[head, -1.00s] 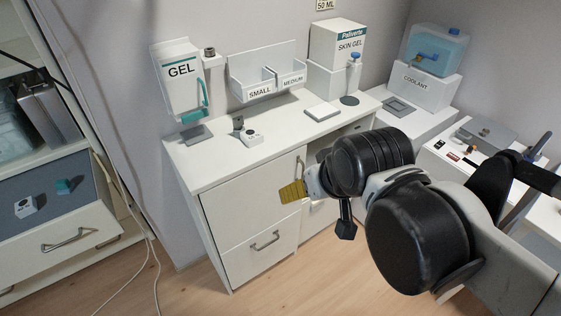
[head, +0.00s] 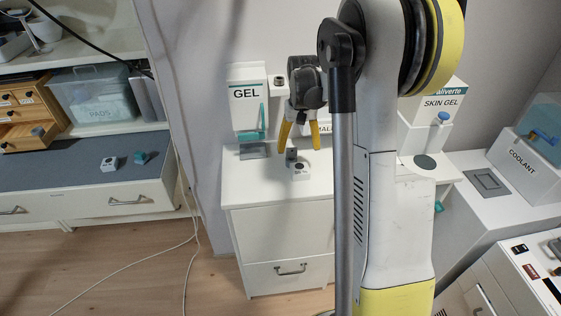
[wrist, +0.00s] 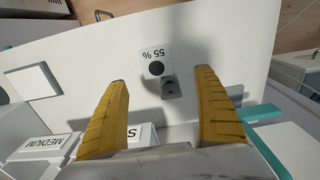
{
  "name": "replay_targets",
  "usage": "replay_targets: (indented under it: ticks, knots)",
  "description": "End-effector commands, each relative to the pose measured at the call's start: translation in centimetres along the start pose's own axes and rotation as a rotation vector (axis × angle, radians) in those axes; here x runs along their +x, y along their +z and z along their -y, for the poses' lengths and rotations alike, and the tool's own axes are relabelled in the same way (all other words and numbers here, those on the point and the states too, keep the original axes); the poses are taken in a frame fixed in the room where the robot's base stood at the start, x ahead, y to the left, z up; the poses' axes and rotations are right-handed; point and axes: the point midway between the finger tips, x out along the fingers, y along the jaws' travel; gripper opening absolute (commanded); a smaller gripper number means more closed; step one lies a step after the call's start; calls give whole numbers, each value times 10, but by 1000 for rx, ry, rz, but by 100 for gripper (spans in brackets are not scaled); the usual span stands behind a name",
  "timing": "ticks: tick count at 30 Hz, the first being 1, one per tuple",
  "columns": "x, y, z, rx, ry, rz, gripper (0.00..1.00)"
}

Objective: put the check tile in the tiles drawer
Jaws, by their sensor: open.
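My gripper (head: 300,146) is open and empty, pointing down above the counter. In the wrist view its yellow fingers (wrist: 160,78) spread either side of a small grey block (wrist: 171,88), with a white "55 %" block with a black dot (wrist: 154,60) touching or close beside it. The grey block (head: 291,154) and white block (head: 299,171) also show in the head view. I cannot tell for certain which piece is the check tile; the grey block looks likely. A small wooden drawer (head: 22,142) stands open at left, with a blue-grey piece (head: 39,132) in it; its label is unreadable.
The gel dispenser (head: 249,105) stands close left of my gripper. SMALL and MEDIUM bins (wrist: 55,150) are at the counter's back. A teal block (head: 142,157) and another white block (head: 109,164) sit on the left cabinet. A cable (head: 190,240) crosses the open floor.

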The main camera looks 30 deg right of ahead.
Motion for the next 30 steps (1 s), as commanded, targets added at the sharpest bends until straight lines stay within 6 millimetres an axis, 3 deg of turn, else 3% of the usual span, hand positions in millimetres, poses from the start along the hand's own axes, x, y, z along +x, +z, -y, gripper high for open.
replay_targets:
  ticks: [9, 16, 23, 30]
  knots:
    - [48, 0, -1, 1, 0, 1, 80]
    - [68, 1, -4, 1, 0, 1, 80]
    - [103, 2, -9, 1, 0, 1, 80]
    - [107, 2, -9, 1, 0, 1, 80]
